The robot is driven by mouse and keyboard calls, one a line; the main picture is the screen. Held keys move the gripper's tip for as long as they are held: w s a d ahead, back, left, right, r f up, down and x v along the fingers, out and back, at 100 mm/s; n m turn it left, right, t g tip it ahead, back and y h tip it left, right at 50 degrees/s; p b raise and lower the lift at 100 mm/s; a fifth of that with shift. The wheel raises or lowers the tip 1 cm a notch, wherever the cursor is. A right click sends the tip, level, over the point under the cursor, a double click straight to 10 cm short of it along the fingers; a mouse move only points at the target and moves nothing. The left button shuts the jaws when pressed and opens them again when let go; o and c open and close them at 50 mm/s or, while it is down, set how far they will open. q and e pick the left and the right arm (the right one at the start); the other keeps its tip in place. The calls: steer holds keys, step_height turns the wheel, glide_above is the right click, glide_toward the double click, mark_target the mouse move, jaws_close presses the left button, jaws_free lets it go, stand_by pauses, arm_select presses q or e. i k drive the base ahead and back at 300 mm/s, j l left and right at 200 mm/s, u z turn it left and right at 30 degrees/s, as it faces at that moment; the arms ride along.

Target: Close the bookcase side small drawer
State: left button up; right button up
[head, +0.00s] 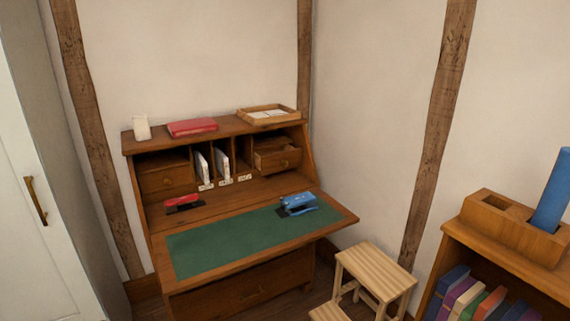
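The wooden secretary desk (225,190) stands against the back wall with its green-topped writing flap (230,238) folded down. The small drawer on the right (280,163), on the bookcase side, is pulled open and sticks out of its slot, with a round knob on its front. The small drawer on the left (169,180) sits flush in its slot. The bookcase (500,262) is at the lower right. Neither of my grippers shows in the head view.
A blue stapler (297,204) lies on the flap; a red and black one (182,203) lies at the left. A wooden step stool (374,274) stands between desk and bookcase. A white wardrobe (40,200) borders the left. A tray (268,114) sits on top.

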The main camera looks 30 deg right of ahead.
mark_target(279, 158)
steer(key=i+l+u, duration=0.25)
steer(key=i+l, duration=0.2)
steer(key=l, duration=0.3)
steer(key=i+l+u, duration=0.15)
steer(key=l, duration=0.3)
steer(key=i+j, duration=0.05)
